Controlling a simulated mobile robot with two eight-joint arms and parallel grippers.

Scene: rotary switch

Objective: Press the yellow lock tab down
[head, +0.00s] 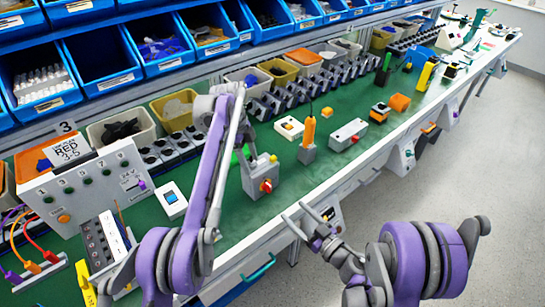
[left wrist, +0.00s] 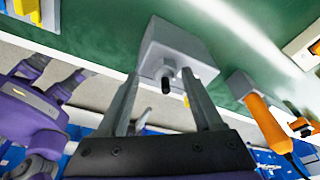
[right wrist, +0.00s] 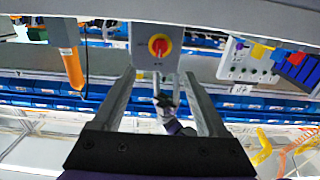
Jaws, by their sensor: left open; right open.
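The grey switch box (head: 262,172) stands on the green bench. Its front has a red rotary knob (head: 266,186) on a yellow plate; the knob also shows in the right wrist view (right wrist: 159,45). My left gripper (head: 247,168) is open at the box's back left side. In the left wrist view its fingers (left wrist: 160,75) point at the box (left wrist: 180,48), with a black stub between them. My right gripper (head: 299,218) is open and empty, in front of the bench edge, apart from the box and facing the knob.
A panel with buttons (head: 85,182) stands further left. Bins line the back.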

